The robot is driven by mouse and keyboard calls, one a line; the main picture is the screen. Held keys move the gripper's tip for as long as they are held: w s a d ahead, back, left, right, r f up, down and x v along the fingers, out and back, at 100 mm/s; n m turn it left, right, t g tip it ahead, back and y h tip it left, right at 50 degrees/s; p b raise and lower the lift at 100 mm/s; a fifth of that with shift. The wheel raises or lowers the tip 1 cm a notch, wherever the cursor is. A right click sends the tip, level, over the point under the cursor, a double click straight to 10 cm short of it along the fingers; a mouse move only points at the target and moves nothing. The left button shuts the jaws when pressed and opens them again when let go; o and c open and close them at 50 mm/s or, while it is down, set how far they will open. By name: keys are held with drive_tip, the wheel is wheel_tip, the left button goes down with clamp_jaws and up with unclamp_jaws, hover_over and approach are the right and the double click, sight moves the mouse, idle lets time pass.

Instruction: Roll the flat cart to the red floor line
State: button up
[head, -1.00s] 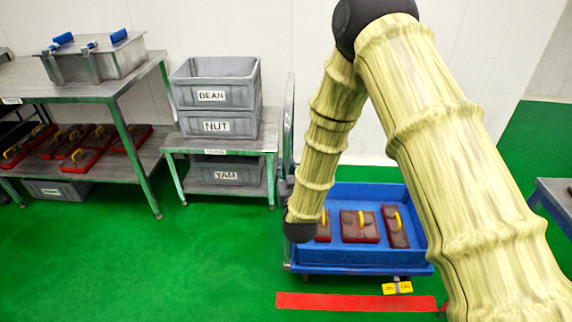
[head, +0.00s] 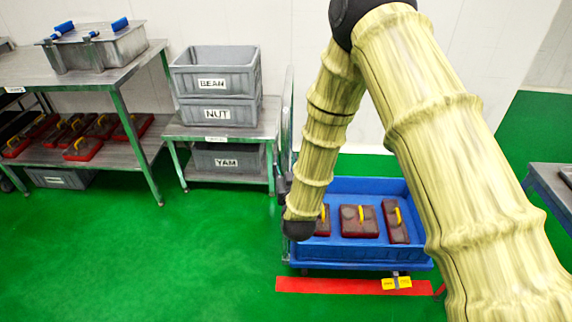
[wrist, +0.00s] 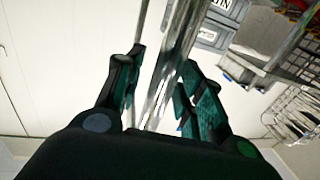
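The flat cart (head: 350,265) is blue and carries a blue crate (head: 400,256) with several dark red, yellow-handled pieces in it. Its metal push handle (head: 288,110) rises at the left side. The red floor line (head: 330,286) lies just in front of the cart's near edge, with a narrow green gap between them. A yellow pedal (head: 397,283) at the cart's front overlaps the line in the picture. In the wrist view my gripper (wrist: 160,75) has its fingers on both sides of the metal handle bar (wrist: 172,65), closed on it. In the head view my arm hides part of the crate.
A rack with grey crates (head: 215,85) marked BEAN, NUT and YAM stands left of the cart. A steel table (head: 125,75) stands farther left, and another table edge (head: 550,185) shows at right. The green floor at the front left is clear.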

drive_tip(key=shift+a, duration=0.1)
drive_tip(key=s+d, duration=0.1)
drive_tip(key=s, duration=1.1)
idle(0.4)
drive_tip(key=s+d+f+g, duration=0.3)
drive_tip(key=s+d+f, duration=0.1)
drive_tip(key=f, duration=0.4)
drive_tip(key=s+d+f+g, duration=0.3)
drive_tip(key=d+f+g, duration=0.1)
drive_tip(key=f, duration=0.5)
drive_tip(key=s+d+f+m+g+h, duration=0.1)
drive_tip(key=s+d+f+g, duration=0.2)
drive_tip(key=s+f, duration=0.3)
drive_tip(key=s+d+f+g, duration=0.3)
drive_tip(key=s+f, duration=0.1)
drive_tip(key=s, duration=0.4)
drive_tip(key=s+d+f+g, duration=0.2)
drive_tip(key=s, duration=0.5)
drive_tip(key=s+d+f+g, duration=0.2)
drive_tip(key=s+d+g, duration=0.1)
drive_tip(key=s, duration=0.3)
wheel_tip(320, 180, up, 15)
drive_tip(key=p, duration=1.4)
drive_tip(key=shift+m+h+p, duration=0.3)
drive_tip(key=shift+h+p, duration=0.05)
drive_tip(key=shift+h, duration=0.05)
drive_tip(key=shift+a+r, duration=0.1)
